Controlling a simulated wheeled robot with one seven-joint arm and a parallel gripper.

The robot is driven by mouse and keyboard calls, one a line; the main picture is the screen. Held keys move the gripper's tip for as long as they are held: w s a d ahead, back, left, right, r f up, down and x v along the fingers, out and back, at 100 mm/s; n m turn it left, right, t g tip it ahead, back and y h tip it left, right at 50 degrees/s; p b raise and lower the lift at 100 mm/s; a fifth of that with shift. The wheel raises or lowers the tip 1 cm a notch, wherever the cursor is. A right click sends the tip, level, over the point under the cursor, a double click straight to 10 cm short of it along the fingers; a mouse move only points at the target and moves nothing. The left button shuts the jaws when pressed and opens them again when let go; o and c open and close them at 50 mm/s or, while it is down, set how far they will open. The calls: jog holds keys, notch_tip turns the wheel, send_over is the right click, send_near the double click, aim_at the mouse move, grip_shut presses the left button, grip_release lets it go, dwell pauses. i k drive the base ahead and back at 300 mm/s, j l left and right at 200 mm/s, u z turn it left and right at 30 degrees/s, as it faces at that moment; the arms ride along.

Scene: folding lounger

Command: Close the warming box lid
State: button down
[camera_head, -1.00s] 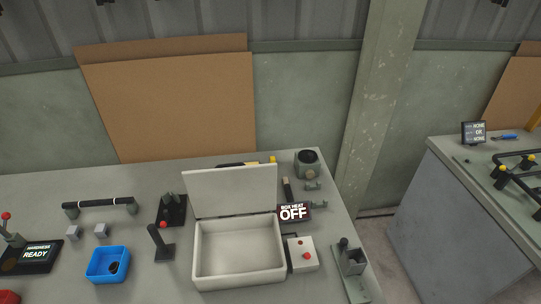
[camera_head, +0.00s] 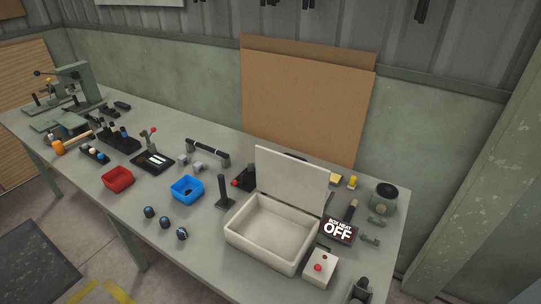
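The warming box (camera_head: 262,250) is a white open-topped tray-like box near the right end of the bench. Its white lid (camera_head: 291,178) stands raised, roughly upright, along the box's back edge. The inside of the box looks empty. A white control box with a red button (camera_head: 320,268) stands at the box's front right corner. My gripper is not in view.
The bench (camera_head: 155,203) runs to the far left. A blue bin (camera_head: 187,196), a red bin (camera_head: 117,184) and a black post (camera_head: 224,203) stand left of the box. Several dark round pieces lie near the front edge.

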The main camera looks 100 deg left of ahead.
aim_at(289, 178)
jog(key=i+j+u, duration=0.25)
jog(key=u, duration=0.2)
jog(key=i+j+u, duration=0.15)
jog(key=i+u, duration=0.15)
jog(key=u, duration=0.2)
jog(key=i+u, duration=0.3)
jog(key=u, duration=0.15)
jog(key=i+u, duration=0.3)
jog(key=u, duration=0.15)
jog(key=i+l+u, duration=0.2)
jog(key=u, duration=0.25)
jog(key=i+l+u, duration=0.3)
jog(key=u, duration=0.2)
jog(key=i+l+u, duration=0.1)
jog(key=u, duration=0.35)
jog(key=i+l+u, duration=0.15)
jog(key=u, duration=0.3)
jog(key=i+l+u, duration=0.2)
jog(key=u, duration=0.3)
jog(key=i+l+u, duration=0.15)
jog(key=l+u, duration=0.15)
jog(key=u, duration=0.15)
jog(key=l+u, duration=0.25)
jog(key=u, duration=0.2)
jog(key=l+u, duration=0.3)
jog(key=u, duration=0.15)
jog(key=i, duration=0.05)
